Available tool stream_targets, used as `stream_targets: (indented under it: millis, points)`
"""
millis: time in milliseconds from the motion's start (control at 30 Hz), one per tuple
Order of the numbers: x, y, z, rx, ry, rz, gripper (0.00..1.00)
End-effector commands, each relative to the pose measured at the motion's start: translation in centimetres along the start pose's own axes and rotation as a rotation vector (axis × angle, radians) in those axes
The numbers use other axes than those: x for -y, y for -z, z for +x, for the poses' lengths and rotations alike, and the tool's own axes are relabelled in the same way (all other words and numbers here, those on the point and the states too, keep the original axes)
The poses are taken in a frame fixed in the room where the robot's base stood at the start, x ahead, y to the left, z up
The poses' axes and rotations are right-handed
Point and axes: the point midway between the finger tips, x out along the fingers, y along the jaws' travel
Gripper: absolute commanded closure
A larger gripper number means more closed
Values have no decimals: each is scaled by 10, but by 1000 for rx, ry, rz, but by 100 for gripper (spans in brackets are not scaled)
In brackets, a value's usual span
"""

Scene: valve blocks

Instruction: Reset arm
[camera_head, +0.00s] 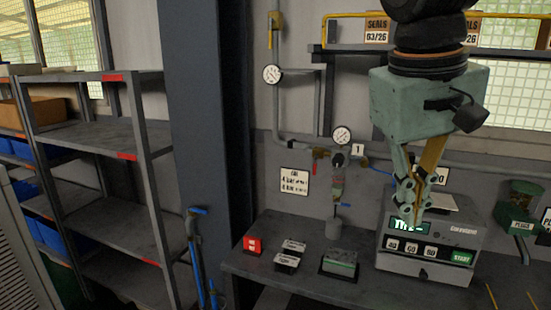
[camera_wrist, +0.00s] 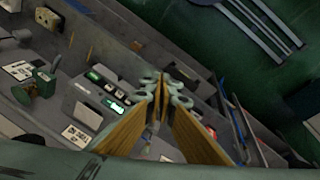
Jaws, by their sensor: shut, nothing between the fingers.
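My gripper (camera_head: 415,211) hangs at the right in the head view, pointing down, with its fingers together and nothing between them. It is in front of the upper part of the grey machine (camera_head: 428,267), which has a lit green display, three small buttons and a green START button. I cannot tell how far the fingertips are from it. In the wrist view the gripper (camera_wrist: 163,78) shows with its tips together, and the machine (camera_wrist: 85,112) lies to their left.
On the bench (camera_head: 300,290) stand a red block (camera_head: 252,245), small white-labelled blocks (camera_head: 290,253) and a green-topped block (camera_head: 341,262). Pipes with gauges (camera_head: 342,135) run along the wall behind. A green device (camera_head: 521,208) stands at the right. Grey shelves (camera_head: 95,133) and a dark column (camera_head: 205,110) are at the left.

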Motion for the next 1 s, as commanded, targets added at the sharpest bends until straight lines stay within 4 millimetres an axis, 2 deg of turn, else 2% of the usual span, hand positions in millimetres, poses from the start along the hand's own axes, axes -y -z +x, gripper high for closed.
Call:
stream_targets:
  millis: [100,600,1000]
  points:
    - [2,-22,2,-16,21,12,100]
    - [21,-106,20,-84,108,67,100]
    - [39,-162,40,-141,162,111,100]
